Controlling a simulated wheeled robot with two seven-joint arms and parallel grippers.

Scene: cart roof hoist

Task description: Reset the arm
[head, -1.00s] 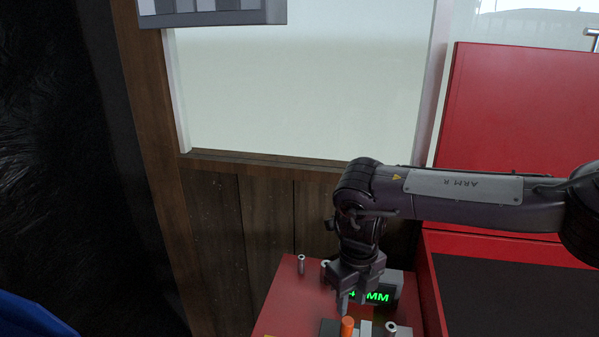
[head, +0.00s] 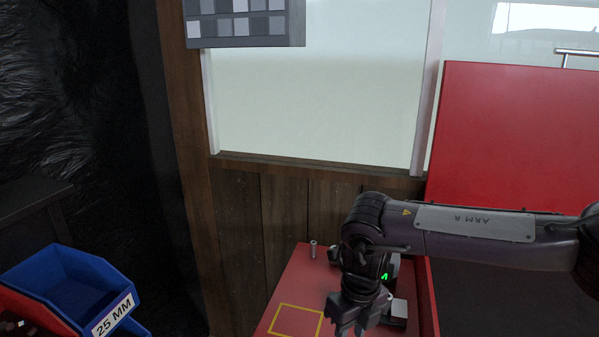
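My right arm, marked ARM R, reaches in from the right in the head view. Its gripper (head: 347,331) points down over the red bench top (head: 297,283), close to the bottom edge of the picture. Its fingers look apart, with nothing seen between them; the tips are close to the cut-off. A display with a green character (head: 384,276) is mostly hidden behind the wrist. My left gripper is not in view.
A small metal peg (head: 314,249) stands on the bench near a yellow outlined square (head: 296,321), which is empty where visible. A blue bin (head: 72,287) labelled 25 MM is at lower left. A red panel (head: 515,130) rises at right.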

